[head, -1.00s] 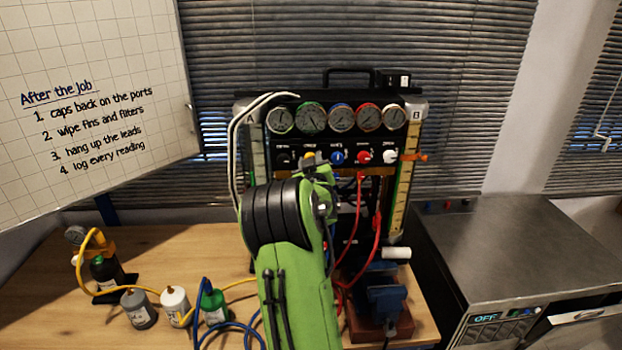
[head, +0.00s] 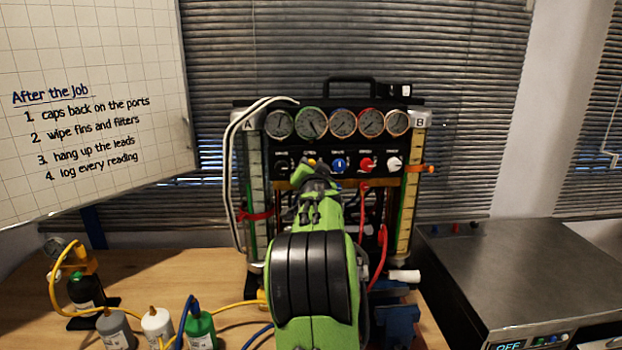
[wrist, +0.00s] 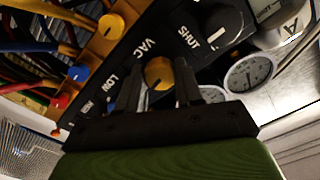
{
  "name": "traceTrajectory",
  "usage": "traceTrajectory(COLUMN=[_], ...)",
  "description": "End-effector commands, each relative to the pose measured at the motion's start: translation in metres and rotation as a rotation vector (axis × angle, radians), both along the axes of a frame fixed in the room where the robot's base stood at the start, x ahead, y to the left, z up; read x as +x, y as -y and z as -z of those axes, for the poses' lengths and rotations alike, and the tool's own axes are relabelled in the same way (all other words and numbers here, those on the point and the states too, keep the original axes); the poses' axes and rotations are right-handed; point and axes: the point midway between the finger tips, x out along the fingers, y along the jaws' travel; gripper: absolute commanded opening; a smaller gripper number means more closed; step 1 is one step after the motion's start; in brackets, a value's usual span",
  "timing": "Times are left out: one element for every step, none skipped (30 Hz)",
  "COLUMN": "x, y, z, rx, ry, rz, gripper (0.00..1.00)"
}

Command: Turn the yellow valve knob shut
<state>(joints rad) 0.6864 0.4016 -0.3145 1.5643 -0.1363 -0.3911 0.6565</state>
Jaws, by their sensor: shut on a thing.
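The yellow valve knob (head: 310,162) is on the black panel below the row of gauges, second from the left, mostly hidden by my gripper (head: 317,172) in the head view. In the wrist view, the yellow knob (wrist: 158,71) sits between the two dark fingers of my gripper (wrist: 159,80), near the VAC label. My gripper is shut on it, one finger on each side. The knob's exact turn angle is hard to read. A black knob (wrist: 219,22) by the word SHUT is beside it.
Blue (head: 338,165), red (head: 367,165) and white (head: 394,163) knobs line up right of it. Red hoses (head: 380,255) hang below the panel. Bottles (head: 157,325) and a yellow hose stand on the bench at left. A metal-topped unit (head: 520,270) is at right.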

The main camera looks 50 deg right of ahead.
Motion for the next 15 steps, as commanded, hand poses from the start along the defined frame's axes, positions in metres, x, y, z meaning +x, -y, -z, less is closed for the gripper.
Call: traceTrajectory(x=[-0.0004,-0.0004,-0.0003,-0.0002,0.0,0.0002,0.0002,0.0002,0.0002,0.0003,0.0002,0.0002,0.0002,0.0002,0.0002], y=[0.0002,0.0003,0.0003,0.0002,0.0,-0.0002,-0.0002,-0.0002,-0.0002,-0.0001,0.0,0.0,0.0,0.0,0.0], z=[0.0037,0.0036,0.0033,0.0033,0.0031,0.0029,0.0028,0.0028,0.0027,0.0027,0.0026,0.0026,0.0026,0.0026,0.0026], rx=[0.023,0.036,0.051,0.062,0.073,0.085,0.093,0.102,0.11,0.116,0.123,0.129,0.132,0.136,0.141], ry=[0.02,0.035,0.052,0.065,0.076,0.09,0.099,0.109,0.119,0.126,0.131,0.138,0.142,0.146,0.151], rz=[0.0,0.0,0.0,0.0,-0.001,-0.001,-0.001,-0.001,-0.001,-0.001,-0.001,-0.001,-0.001,-0.001,0.0], gripper=[0.05,0.05,0.05,0.05,0.05,0.05,0.05,0.05,0.05,0.05,0.05,0.05,0.05,0.05,0.05])
